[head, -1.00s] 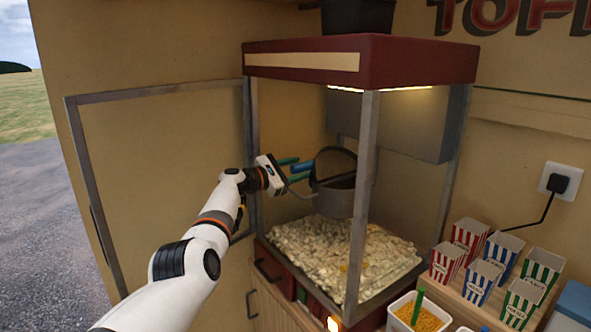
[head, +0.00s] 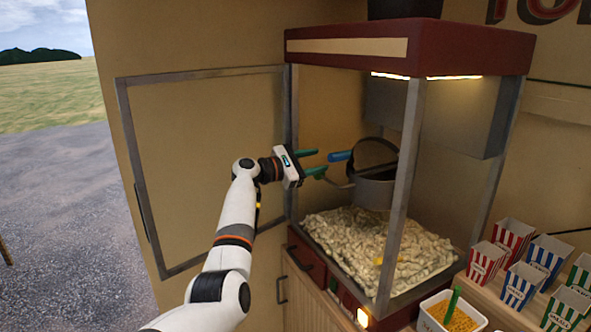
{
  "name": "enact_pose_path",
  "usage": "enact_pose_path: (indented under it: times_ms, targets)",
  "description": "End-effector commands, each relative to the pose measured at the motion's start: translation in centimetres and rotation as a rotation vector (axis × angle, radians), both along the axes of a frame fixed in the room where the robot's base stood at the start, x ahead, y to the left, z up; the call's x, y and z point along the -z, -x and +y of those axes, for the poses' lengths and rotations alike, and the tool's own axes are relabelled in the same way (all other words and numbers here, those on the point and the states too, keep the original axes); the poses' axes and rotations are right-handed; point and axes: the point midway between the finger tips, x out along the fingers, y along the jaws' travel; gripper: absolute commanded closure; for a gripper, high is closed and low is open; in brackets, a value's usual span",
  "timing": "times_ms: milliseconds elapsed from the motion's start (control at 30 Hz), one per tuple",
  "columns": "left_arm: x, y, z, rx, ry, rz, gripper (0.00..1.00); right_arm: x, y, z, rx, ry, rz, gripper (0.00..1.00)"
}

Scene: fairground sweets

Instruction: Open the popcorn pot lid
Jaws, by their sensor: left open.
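The popcorn pot (head: 374,193) hangs inside the popcorn machine, a grey metal kettle above the popcorn. Its dark round lid (head: 376,153) stands tilted up, with the pot's opening showing below it. A blue handle (head: 340,156) sticks out to the left of the pot. My left gripper (head: 317,163) reaches in through the machine's open front left side. Its two green fingers are apart with nothing between them, and their tips are just left of the blue handle. My right gripper is not in view.
The machine's framed door (head: 205,72) is swung open to the left. A metal corner post (head: 403,200) stands in front of the pot's right side. Popcorn (head: 375,245) covers the machine floor. Striped boxes (head: 522,286) and a kernel tub (head: 440,300) stand at right.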

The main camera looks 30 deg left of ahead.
Motion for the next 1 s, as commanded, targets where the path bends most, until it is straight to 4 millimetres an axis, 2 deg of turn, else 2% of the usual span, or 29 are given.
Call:
enact_pose_path:
  times_ms: [200,400,1000]
  targets:
    - [0.5,2.9,1.7,-0.002,-0.004,0.001,0.53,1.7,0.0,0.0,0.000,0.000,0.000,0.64]
    - [0.3,4.5,2.7,-0.001,-0.002,0.001,0.53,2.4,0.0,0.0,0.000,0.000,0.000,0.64]
    - [0.2,4.8,2.8,0.000,-0.003,0.003,0.53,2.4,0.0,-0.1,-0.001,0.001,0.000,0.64]
